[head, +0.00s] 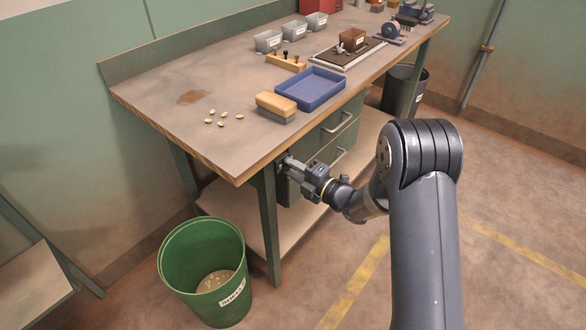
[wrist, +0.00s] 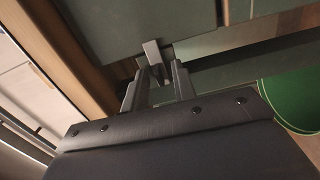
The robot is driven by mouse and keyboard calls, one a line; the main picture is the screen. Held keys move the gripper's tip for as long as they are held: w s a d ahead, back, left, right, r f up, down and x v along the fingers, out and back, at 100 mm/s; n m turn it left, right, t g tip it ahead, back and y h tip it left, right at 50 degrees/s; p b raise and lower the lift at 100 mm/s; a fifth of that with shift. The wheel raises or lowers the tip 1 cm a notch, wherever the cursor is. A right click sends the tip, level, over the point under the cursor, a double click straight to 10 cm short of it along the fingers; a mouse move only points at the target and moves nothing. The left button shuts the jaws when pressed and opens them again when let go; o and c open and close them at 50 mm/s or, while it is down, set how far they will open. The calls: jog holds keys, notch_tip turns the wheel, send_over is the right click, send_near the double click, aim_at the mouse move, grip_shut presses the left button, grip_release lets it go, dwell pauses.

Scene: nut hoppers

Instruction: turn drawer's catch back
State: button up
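The green drawer unit (head: 328,141) hangs under the workbench, with two bar handles on its front. My gripper (head: 284,161) is at the unit's near left side, just below the bench top. In the wrist view, a small light-grey metal catch (wrist: 152,49) sits at the edge of a green panel (wrist: 125,25). My gripper's two fingers (wrist: 159,76) are apart, with the catch's end between or just beyond their tips. I see no clear contact. In the head view the catch is too small and hidden by my gripper to make out.
The workbench (head: 170,130) carries a blue tray (head: 311,91), a yellow-topped block (head: 276,103), several nuts and grey bins. A bench leg (head: 267,225) stands close to my gripper. A green bucket (head: 205,270) stands on the floor at left. Floor at front right is clear.

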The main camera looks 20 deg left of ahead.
jog(key=v, duration=1)
jog(key=shift+s+d, duration=0.2)
jog(key=shift+d, duration=0.15)
jog(key=x, duration=1.1)
jog(key=shift+d, duration=0.2)
